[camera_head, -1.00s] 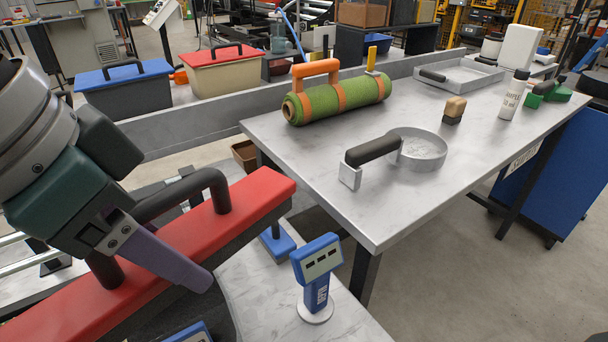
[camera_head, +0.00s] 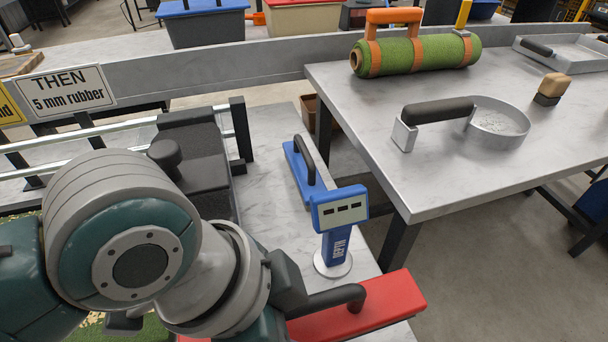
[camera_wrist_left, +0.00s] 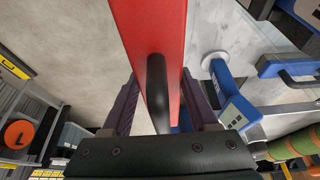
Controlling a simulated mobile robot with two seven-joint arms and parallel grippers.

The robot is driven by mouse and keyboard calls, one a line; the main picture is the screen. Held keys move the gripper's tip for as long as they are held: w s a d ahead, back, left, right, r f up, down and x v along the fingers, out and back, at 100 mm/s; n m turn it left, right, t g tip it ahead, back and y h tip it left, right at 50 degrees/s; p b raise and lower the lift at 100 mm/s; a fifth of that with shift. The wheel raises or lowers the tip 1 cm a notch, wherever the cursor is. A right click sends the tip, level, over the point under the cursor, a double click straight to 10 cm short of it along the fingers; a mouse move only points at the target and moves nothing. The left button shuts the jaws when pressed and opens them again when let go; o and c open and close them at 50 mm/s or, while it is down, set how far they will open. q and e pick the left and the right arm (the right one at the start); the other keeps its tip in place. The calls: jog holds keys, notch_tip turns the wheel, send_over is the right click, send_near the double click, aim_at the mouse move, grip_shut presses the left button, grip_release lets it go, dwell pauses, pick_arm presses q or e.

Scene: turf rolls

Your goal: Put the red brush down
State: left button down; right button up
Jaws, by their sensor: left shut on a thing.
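The red brush (camera_head: 385,305) is a long red block with a black bar handle (camera_head: 330,300). It shows at the bottom of the head view, in front of the blue gauge, partly hidden by my left arm. In the left wrist view the red block (camera_wrist_left: 150,25) runs away from my left gripper (camera_wrist_left: 158,100), whose purple fingers are shut on the black handle (camera_wrist_left: 156,75). In the head view the fingers are hidden behind my arm. I cannot tell whether the brush touches the marble bench (camera_head: 275,125). My right gripper is not in view.
A blue gauge (camera_head: 338,225) on a round foot stands just behind the brush. A blue float (camera_head: 300,175) with a black handle lies beyond it. A grey table (camera_head: 440,185) at right holds a green turf roll (camera_head: 430,55) and a round sieve (camera_head: 500,120).

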pick_arm(q)
notch_tip(320, 180, down, 9)
jog(key=b, duration=0.2)
jog(key=shift+b, duration=0.3)
jog(key=c, duration=0.6)
grip_release()
jog(key=shift+f, duration=0.15)
jog(key=o, duration=0.4)
jog(key=shift+o, duration=0.2)
jog(key=shift+r, duration=0.4)
jog(key=p+v, duration=0.4)
jog(key=v, duration=0.6)
jog(key=shift+a+r, duration=0.15)
jog(key=shift+r, duration=0.2)
jog(key=shift+s+a+r, duration=0.15)
jog(key=shift+r, duration=0.25)
